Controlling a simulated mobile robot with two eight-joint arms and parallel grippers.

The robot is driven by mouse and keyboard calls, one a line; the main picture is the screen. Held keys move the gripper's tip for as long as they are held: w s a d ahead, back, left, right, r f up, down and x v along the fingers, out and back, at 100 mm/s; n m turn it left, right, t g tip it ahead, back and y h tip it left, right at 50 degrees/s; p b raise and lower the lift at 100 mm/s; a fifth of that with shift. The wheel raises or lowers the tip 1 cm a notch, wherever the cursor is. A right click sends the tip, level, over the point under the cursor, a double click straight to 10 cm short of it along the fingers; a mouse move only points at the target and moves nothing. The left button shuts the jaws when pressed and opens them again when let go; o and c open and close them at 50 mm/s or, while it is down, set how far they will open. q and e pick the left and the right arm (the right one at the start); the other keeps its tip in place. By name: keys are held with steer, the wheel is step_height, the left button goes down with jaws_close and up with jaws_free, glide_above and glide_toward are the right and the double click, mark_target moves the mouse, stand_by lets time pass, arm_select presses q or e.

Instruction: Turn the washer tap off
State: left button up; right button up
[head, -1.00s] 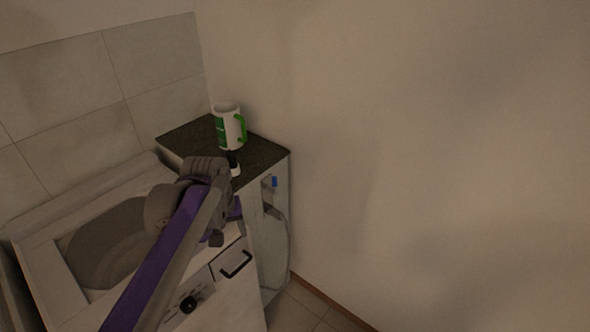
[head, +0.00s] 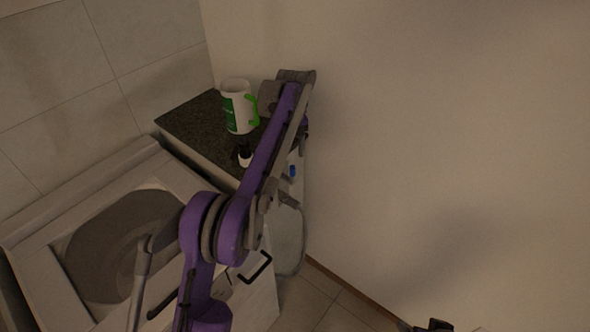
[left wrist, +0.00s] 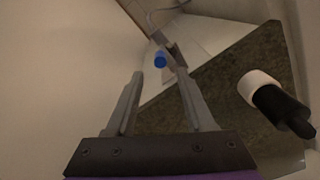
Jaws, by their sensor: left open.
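The washer tap's blue handle (head: 293,171) shows beside my left forearm, at the cabinet's right side by the wall. In the left wrist view the blue handle (left wrist: 160,60) appears between the two fingertips, apart from both. My left gripper (left wrist: 159,73) is open with nothing between its pads. In the head view my left arm reaches over the cabinet corner, and the gripper is mostly hidden behind the arm. A small dark part of mine (head: 433,325) shows at the bottom edge, perhaps the right gripper; its jaws are not visible.
The bottle (left wrist: 277,104) is right of the gripper in the wrist view. The washer (head: 60,210) is at left; a bare wall is at right.

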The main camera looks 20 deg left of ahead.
mark_target(292, 166)
arm_select(q)
step_height(292, 166, down, 9)
steer(key=shift+f+b, duration=0.1)
steer(key=shift+b, duration=0.25)
jaws_close()
stand_by(1.3)
